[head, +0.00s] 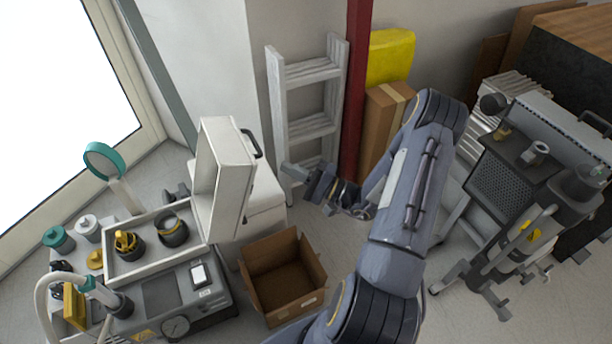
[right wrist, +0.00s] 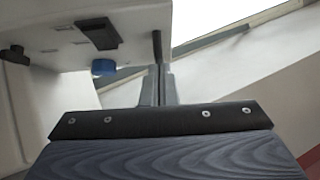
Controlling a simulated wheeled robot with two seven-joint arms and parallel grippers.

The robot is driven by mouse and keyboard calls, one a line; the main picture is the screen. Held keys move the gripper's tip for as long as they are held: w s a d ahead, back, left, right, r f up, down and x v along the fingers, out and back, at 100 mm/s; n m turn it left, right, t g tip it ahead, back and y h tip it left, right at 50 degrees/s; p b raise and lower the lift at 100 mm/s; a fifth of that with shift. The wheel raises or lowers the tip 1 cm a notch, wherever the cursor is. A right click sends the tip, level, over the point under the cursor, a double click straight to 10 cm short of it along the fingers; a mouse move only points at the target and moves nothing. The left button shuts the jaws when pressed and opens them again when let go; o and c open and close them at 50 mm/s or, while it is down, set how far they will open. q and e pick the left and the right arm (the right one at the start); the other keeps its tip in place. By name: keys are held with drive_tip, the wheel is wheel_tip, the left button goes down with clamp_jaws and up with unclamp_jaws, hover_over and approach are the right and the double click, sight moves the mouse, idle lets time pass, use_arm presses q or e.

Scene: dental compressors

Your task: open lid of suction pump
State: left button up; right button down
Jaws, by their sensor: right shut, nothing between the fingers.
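The suction pump (head: 180,295) stands at the lower left of the head view, with a gauge and a hose on its front. Its white lid (head: 208,185) stands raised, about upright, at the back right of the open white tray (head: 135,268). Jars with black and yellow parts sit in the tray. A dark handle (head: 251,144) is on the lid's right side. My right gripper (head: 290,168) is shut and empty, to the right of the lid and apart from it. In the right wrist view its fingers (right wrist: 158,85) are together. My left gripper is out of view.
An open cardboard box (head: 283,310) sits on the floor right of the pump. A white ladder (head: 310,125) leans near a red post (head: 354,90). A grey wheeled machine (head: 520,185) stands at the right. A teal-rimmed lamp (head: 104,160) rises behind the pump.

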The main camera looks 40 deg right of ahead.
sight(260, 156)
drive_tip(key=x, duration=0.3)
drive_tip(key=shift+w+a+r, duration=0.1)
drive_tip(key=shift+w+a, duration=0.15)
drive_tip(key=a, duration=0.1)
drive_tip(key=a+r, duration=0.1)
drive_tip(key=a, duration=0.1)
drive_tip(key=shift+w+a+r, duration=0.1)
drive_tip(key=shift+w+r, duration=0.05)
drive_tip(key=shift+w, duration=0.15)
